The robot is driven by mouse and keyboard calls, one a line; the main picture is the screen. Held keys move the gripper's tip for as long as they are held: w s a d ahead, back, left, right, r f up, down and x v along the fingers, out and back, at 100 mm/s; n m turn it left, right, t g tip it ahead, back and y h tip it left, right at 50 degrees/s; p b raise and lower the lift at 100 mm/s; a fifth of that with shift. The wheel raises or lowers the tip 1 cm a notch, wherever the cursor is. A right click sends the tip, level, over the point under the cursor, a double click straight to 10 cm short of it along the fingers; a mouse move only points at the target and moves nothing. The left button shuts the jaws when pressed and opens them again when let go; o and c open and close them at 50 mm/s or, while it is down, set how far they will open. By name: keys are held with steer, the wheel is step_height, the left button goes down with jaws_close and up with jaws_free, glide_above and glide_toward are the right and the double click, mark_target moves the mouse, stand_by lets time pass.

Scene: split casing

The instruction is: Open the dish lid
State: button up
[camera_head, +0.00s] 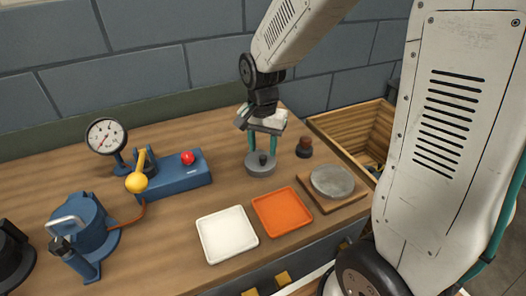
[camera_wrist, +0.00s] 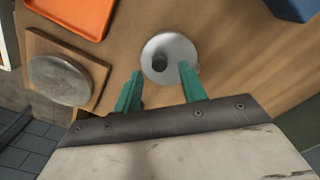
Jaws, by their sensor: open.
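A round grey metal dish with its lid (camera_head: 260,170) stands on the wooden bench, and a small dark knob (camera_head: 262,158) rises from the middle of the lid. In the wrist view the lid (camera_wrist: 176,45) is a pale disc with the dark knob (camera_wrist: 160,62) near its centre. The lid appears to sit on the dish. My gripper (camera_head: 262,151) points down over it with green fingers apart, one to each side of the knob. In the wrist view my gripper (camera_wrist: 161,70) is open and empty. I cannot tell whether the fingertips touch the lid.
An orange tray (camera_head: 282,211) and a white tray (camera_head: 227,235) lie in front. A blue box with a red button (camera_head: 188,158) stands left. A wooden crate (camera_head: 345,125) is behind right.

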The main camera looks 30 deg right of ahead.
steer(key=shift+f, duration=1.45)
jaws_close()
steer(key=shift+r, duration=0.1)
